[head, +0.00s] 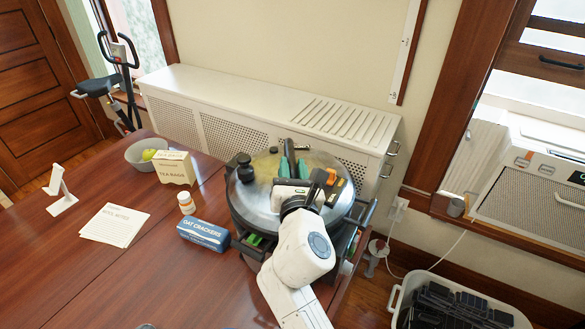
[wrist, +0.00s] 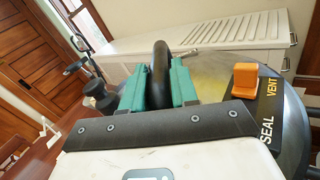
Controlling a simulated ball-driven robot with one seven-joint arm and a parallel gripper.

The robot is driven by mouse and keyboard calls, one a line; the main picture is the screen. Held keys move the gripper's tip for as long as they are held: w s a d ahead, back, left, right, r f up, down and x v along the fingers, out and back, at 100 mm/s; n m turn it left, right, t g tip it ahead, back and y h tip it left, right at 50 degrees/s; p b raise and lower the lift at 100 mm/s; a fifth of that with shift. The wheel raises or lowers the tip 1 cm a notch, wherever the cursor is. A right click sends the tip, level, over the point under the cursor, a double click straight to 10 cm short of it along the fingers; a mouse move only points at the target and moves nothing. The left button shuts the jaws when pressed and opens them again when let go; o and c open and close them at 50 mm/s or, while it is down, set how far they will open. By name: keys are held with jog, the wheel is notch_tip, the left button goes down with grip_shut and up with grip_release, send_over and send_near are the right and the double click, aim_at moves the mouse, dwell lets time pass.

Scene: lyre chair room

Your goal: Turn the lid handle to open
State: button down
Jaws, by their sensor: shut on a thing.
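A round pot with a shiny metal lid (head: 252,198) stands at the table's right end. The lid's black handle (wrist: 160,68) rises as an arch in the wrist view. My gripper (head: 294,166) is over the lid, and its green fingers (wrist: 159,84) are shut on the handle, one on each side. An orange switch (wrist: 245,76) sits on a black plate marked SEAL and VENT, right of the fingers. A black knob (head: 245,168) stands at the lid's left. My wrist and arm hide the lid's near part.
A white radiator cabinet (head: 215,98) is behind. A bin (head: 396,300) is on the floor at right. The table's near left is mostly clear.

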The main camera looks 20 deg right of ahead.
jog(key=shift+a+h+b, duration=0.1)
jog(key=shift+h+b, duration=0.2)
jog(key=shift+b, duration=0.05)
jog(key=shift+w+a+f+m+g+h+b, duration=0.1)
jog(key=shift+a+m+g+h+b, duration=0.15)
jog(key=shift+m+h+b, duration=0.3)
jog(key=shift+w+a+m+g+h+b, duration=0.1)
jog(key=shift+m+g+h+b, duration=0.25)
jog(key=shift+m+h+b, duration=0.15)
jog(key=shift+w+a+r+m+g+h+b, duration=0.15)
jog(key=shift+a+m+g+h+b, duration=0.1)
jog(key=shift+m+g+h, duration=0.65)
jog(key=shift+w+a+m+g+h+b, duration=0.2)
jog(key=shift+m+g+h, duration=0.4)
jog(key=shift+h, duration=0.45)
jog(key=shift+w+a+r+m+g+h+b, duration=0.15)
jog(key=shift+a+m+g+h+b, duration=0.1)
jog(key=shift+m+g+h, duration=0.65)
jog(key=c, duration=1)
grip_release()
jog(key=shift+f, duration=0.15)
jog(key=shift+o, duration=0.2)
jog(key=b+v, duration=0.1)
jog(key=v, duration=0.9)
jog(key=shift+s+a+f, duration=0.2)
jog(key=shift+a, duration=0.15)
